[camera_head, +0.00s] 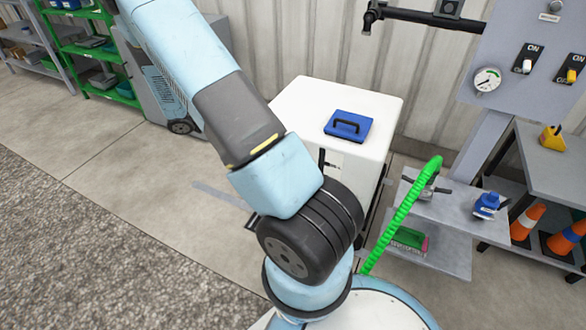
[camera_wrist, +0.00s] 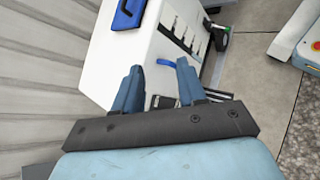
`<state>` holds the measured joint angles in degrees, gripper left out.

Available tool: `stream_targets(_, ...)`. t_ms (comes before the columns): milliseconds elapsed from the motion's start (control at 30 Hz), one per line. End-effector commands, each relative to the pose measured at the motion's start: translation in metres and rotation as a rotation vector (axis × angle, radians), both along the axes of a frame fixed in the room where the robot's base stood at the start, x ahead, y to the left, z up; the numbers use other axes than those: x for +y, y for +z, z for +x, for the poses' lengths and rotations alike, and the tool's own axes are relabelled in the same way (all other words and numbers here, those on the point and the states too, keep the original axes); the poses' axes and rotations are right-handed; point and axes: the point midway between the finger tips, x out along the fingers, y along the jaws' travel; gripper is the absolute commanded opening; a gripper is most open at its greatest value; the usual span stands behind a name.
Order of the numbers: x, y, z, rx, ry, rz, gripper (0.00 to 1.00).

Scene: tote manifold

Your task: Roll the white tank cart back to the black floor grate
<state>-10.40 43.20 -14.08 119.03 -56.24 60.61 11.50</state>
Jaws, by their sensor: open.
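The white tank cart (camera_head: 345,106) stands against the corrugated wall, behind my arm, which hides much of its front and lower part. On its top is a blue lid (camera_head: 348,125) with a dark handle. In the wrist view the cart (camera_wrist: 112,60) appears tilted, with dark slots on one side. My gripper (camera_wrist: 157,68) is open, its two blue fingers pointing toward the cart. A small blue bar (camera_wrist: 166,62) shows between the fingertips; I cannot tell whether they touch it. My gripper is hidden in the head view. I cannot make out the black floor grate in either view.
A green hose (camera_head: 405,210) rises right of the cart. Green shelves (camera_head: 85,50) are at the back left. Concrete floor left of the cart is mostly clear.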

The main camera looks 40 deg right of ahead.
Motion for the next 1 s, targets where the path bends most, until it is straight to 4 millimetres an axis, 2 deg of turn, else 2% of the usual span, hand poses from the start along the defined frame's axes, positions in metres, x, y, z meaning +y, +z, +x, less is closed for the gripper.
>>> stream_targets(33, -0.004, -0.016, 0.002, 0.035, 0.022, -0.025, 0.41)
stream_targets(300, -0.025, -0.087, 0.011, 0.189, 0.154, -0.152, 0.41)
stream_targets(533, -0.043, -0.15, 0.011, 0.319, 0.281, -0.251, 0.41)
stream_targets(1000, -0.078, -0.277, -0.012, 0.573, 0.569, -0.413, 0.41)
